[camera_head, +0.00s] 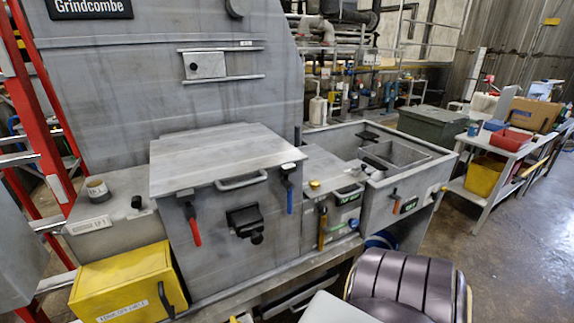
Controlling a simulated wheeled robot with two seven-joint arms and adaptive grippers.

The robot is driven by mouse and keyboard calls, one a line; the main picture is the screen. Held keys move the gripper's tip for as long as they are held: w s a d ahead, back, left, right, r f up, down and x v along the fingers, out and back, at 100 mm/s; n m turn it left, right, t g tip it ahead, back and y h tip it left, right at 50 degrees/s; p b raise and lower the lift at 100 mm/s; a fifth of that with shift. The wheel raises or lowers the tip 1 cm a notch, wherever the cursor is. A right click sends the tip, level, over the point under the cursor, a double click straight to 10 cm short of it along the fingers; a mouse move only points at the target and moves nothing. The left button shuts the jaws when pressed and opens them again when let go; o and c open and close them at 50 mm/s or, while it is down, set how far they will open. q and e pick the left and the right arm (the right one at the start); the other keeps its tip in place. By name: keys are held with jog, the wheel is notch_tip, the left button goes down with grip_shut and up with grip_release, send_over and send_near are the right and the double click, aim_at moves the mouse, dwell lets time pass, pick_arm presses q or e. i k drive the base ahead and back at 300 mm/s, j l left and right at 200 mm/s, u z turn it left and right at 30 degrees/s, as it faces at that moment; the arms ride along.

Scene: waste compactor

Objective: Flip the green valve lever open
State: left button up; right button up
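The grey compactor unit's front carries a red-handled lever (193,227) hanging down at the left and a blue-handled lever (289,196) hanging down at the right. An orange-yellow lever (322,229) hangs on the lower unit to the right. An orange lever (396,202) is on the grey basin's front, beside a small green-edged label (409,205). Neither gripper is in view.
A yellow box (122,285) sits low at the left, by a red ladder (38,110). A dark ribbed seat-like thing (402,283) stands in the front. A grey basin (440,165) and a bench with a red tray (510,139) are at the right. Floor is clear at far right.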

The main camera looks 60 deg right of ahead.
aim_at(325, 230)
jog(key=z, duration=2.25)
